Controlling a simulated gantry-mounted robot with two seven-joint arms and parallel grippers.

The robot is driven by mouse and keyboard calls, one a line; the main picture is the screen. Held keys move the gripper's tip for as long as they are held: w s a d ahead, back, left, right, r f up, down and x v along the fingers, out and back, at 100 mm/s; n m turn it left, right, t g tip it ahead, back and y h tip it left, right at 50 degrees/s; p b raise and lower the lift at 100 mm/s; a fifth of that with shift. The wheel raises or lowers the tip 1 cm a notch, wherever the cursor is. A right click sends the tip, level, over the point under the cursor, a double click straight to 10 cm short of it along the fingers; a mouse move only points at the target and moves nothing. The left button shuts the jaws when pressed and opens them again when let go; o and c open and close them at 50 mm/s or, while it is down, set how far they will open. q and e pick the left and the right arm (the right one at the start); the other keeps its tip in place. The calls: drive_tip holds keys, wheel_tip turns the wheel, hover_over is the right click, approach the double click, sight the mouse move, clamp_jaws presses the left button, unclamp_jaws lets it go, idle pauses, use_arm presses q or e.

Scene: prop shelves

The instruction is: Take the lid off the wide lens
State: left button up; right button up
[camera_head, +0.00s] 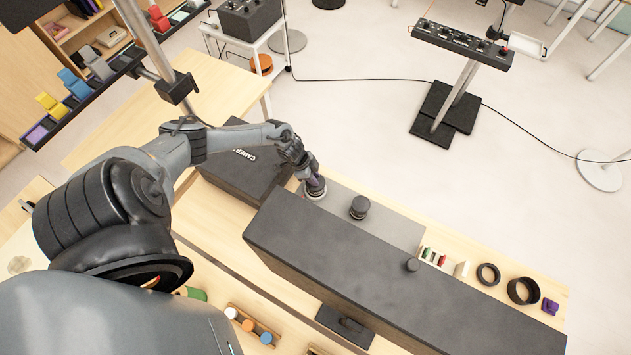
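My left gripper (315,187) reaches in from the left over the grey mat (385,222) on the wooden table. Its fingertips are at a small round lens-like piece (315,194) with a pale rim, mostly hidden under the gripper. The view is too small to tell whether the fingers are closed on it. A second dark, upright lens-like cylinder (359,207) stands on the mat to the right of the gripper, apart from it. I cannot tell which of the two is the wide lens, or make out a separate lid. My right gripper is not in view.
A long black box (350,262) borders the mat in front. A black case (232,170) with white lettering lies left of the gripper. Black rings (522,291), a white holder (440,262) and a purple piece (550,306) are at the right end. Open floor lies behind.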

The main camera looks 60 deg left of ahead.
use_arm(q)
clamp_jaws()
drive_tip(key=shift+r, duration=0.15)
